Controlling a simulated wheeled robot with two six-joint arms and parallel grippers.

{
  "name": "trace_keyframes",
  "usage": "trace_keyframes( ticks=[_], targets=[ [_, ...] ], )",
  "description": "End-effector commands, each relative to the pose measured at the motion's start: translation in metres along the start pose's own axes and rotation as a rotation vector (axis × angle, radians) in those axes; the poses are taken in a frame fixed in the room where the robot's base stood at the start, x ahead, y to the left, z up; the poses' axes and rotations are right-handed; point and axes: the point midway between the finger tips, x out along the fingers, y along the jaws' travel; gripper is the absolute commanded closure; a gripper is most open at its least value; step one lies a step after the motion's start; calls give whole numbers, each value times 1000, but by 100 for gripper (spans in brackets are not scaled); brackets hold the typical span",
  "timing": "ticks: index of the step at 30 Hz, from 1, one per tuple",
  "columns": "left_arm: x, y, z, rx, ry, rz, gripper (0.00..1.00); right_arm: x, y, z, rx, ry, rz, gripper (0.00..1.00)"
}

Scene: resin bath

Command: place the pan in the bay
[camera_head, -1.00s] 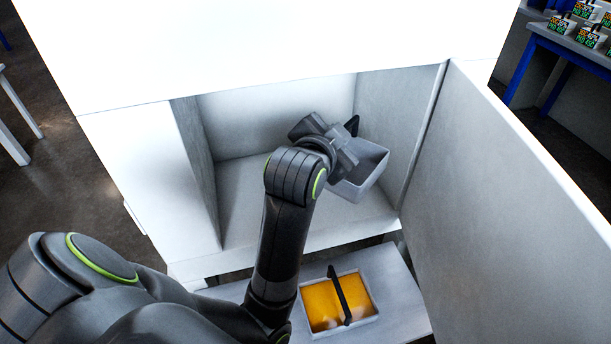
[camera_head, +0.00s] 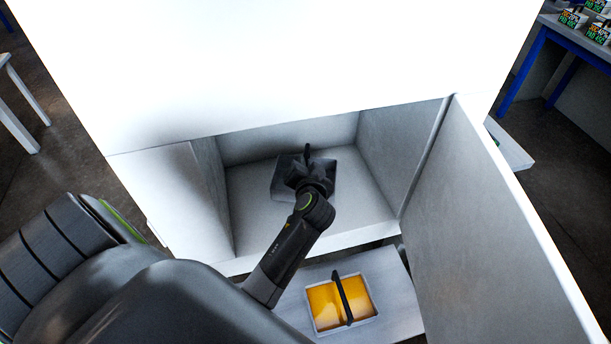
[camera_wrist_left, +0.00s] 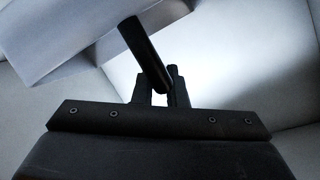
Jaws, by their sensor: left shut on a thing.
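The grey pan (camera_head: 283,181) is inside the white bay (camera_head: 250,222), toward the back and near the middle of its width. My left gripper (camera_head: 307,164) reaches in through the front opening and is shut on the pan's black handle. In the left wrist view the pan (camera_wrist_left: 70,30) fills the upper left, and its dark handle (camera_wrist_left: 146,52) runs down between the fingers of the gripper (camera_wrist_left: 162,84). The gripper and wrist hide part of the pan. I cannot tell whether the pan touches the bay floor. My right gripper is not in view.
An open door (camera_head: 490,220) stands along the bay's right side. Below the opening, a tray of orange liquid (camera_head: 325,306) with a black bar across it sits in a pale slab (camera_head: 395,290). A blue-legged table (camera_head: 570,40) with labelled boxes stands at upper right.

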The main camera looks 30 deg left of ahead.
Motion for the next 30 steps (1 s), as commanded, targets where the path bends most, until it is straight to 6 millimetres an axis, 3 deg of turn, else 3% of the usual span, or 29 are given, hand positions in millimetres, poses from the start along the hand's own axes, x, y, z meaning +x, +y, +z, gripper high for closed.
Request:
trace_keyframes(
  ticks=[10,21,22,26,30],
  targets=[
    [12,21,29,1,1,1,100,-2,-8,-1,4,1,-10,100],
    [13,23,32,-1,3,0,100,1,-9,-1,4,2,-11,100],
    [13,24,33,0,1,0,87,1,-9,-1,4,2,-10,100],
    [13,23,32,0,1,1,70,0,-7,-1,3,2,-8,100],
    [13,23,32,0,1,1,66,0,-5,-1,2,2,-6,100]
  ],
)
